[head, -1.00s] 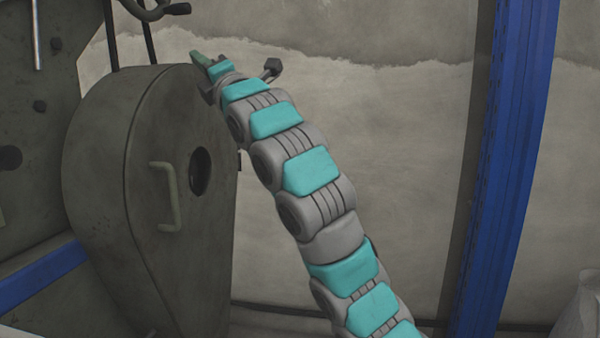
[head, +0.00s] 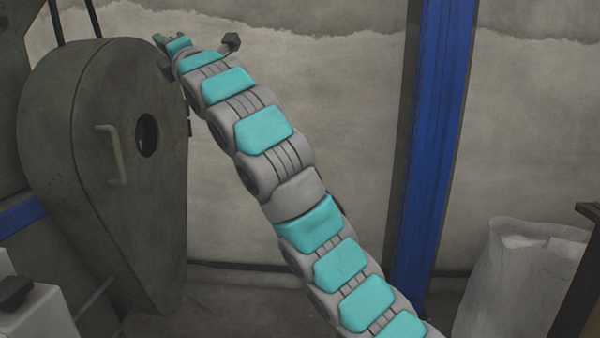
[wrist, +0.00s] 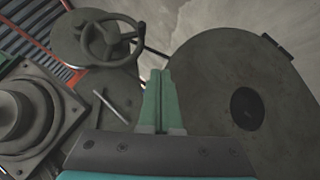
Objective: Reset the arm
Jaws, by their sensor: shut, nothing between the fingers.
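My gripper (head: 161,40) is at the far end of my raised grey and teal arm, just past the upper right edge of the press's dark rounded cover in the head view. In the wrist view, the two green fingers of my gripper (wrist: 159,88) lie together, shut and empty. They point past the rounded cover (wrist: 225,70), which stands to their right. In the head view the arm bends up and to the left from the lower right.
The rounded cover (head: 75,200) has a handle and a round hole. A handwheel (wrist: 108,42) is at upper left in the wrist view. A blue post (head: 430,150) and a pale sack (head: 515,285) stand at right. Bare wall (head: 340,110) lies between cover and post.

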